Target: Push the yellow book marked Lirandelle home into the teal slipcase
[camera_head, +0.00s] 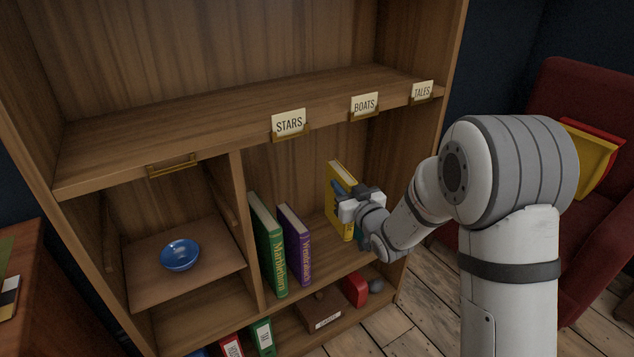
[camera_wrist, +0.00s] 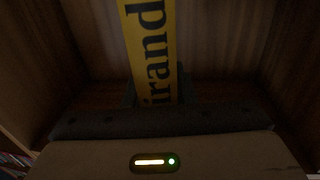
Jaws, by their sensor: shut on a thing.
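The yellow book (camera_head: 341,218) stands upright on the middle shelf of the right-hand bay. Its spine, reading "irand", shows in the wrist view (camera_wrist: 152,45). My gripper (camera_head: 347,193) is at the book's spine, and its dark fingers (camera_wrist: 160,90) lie around the lower visible part of it. It is shut on the book. How far the book sits in the slipcase cannot be seen.
A green book (camera_head: 268,245) and a purple book (camera_head: 295,245) stand left on the same shelf, with free room before the yellow book. A blue bowl (camera_head: 180,255) sits in the left bay. Below are a brown box (camera_head: 320,311) and a red object (camera_head: 355,290).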

